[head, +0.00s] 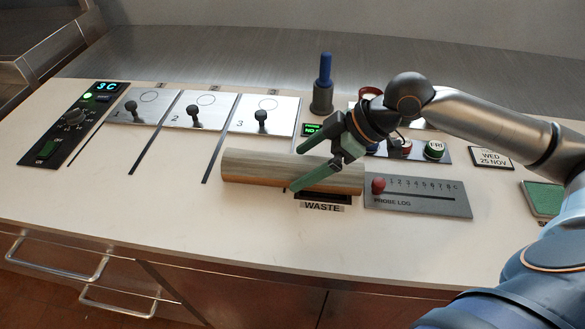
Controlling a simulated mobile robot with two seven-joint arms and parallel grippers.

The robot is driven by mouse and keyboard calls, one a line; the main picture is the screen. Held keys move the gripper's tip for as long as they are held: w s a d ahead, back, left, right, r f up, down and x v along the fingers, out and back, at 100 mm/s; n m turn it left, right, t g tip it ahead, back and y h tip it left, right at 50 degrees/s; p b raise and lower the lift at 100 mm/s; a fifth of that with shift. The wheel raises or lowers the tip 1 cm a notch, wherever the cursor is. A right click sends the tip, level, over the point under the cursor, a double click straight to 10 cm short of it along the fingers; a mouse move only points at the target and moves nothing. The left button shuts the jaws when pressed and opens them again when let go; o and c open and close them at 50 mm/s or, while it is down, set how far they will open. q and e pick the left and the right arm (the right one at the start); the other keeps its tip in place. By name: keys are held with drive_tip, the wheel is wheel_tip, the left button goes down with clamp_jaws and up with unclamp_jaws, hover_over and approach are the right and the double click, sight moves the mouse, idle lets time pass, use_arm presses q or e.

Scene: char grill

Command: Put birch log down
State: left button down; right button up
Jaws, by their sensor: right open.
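The birch log (255,170) is a pale brown cylinder lying on its side on the white counter, long side running left to right. My right gripper (303,168) is open over the log's right half. One green finger lies behind the log and the other crosses its front side. I cannot tell whether either finger touches it. My left gripper is not in view.
Three numbered metal plates with black levers (262,120) stand behind the log. A blue-handled tool (323,85) stands upright in a dark holder. The PROBE LOG panel (418,197) with a red knob is to the right. The counter's left front (110,200) is clear.

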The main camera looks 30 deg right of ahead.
drive_tip(key=shift+x, duration=1.2)
drive_tip(key=shift+r, duration=0.1)
clamp_jaws()
